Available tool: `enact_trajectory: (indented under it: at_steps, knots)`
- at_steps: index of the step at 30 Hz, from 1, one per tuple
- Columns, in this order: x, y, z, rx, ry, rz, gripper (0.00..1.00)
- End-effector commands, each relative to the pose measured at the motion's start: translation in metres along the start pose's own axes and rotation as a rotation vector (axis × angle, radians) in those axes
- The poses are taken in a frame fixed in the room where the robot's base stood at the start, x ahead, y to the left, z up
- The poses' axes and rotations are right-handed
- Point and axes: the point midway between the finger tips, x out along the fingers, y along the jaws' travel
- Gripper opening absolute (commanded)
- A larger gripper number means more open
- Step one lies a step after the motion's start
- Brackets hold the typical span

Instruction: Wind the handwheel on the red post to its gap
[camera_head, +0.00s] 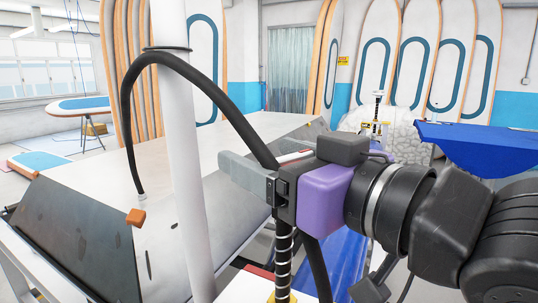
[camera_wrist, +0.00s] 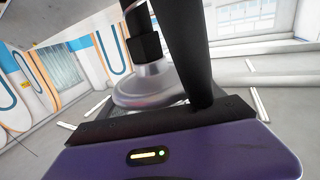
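My gripper (camera_head: 248,172) is at the middle of the head view, with its grey fingers pointing left from the purple wrist. A dark threaded spindle (camera_head: 283,255) stands directly below it, with a bit of yellow at its foot. A small red part (camera_head: 259,272) shows beside the spindle. In the wrist view, a grey round disc (camera_wrist: 145,88) on a dark stem (camera_wrist: 138,35) is beside a black finger (camera_wrist: 187,50). I cannot tell whether this disc is the handwheel or whether the finger touches it. No red post or gap is clearly visible. The finger spacing is unclear.
A white pole (camera_head: 182,160) and an arched black hose (camera_head: 190,60) stand left of my gripper. A wide pale table (camera_head: 95,170) lies behind them. A yellow-and-metal fixture (camera_head: 376,122) stands farther back, left of a blue-draped table (camera_head: 480,145). Boards line the walls.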

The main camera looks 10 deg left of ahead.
Motion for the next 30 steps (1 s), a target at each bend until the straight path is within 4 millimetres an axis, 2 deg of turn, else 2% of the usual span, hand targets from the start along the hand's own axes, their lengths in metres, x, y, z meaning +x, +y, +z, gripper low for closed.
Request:
enact_trajectory:
  at_steps: [1, 3, 14, 30]
  knots:
    - [0.000, 0.000, 0.000, 0.000, 0.000, 0.000, 0.45]
    - [0.000, 0.000, 0.000, 0.000, 0.000, 0.000, 0.36]
    - [0.000, -0.001, 0.001, 0.002, 0.000, -0.080, 0.36]
    - [-0.003, -0.013, 0.002, 0.003, 0.001, -0.491, 0.36]
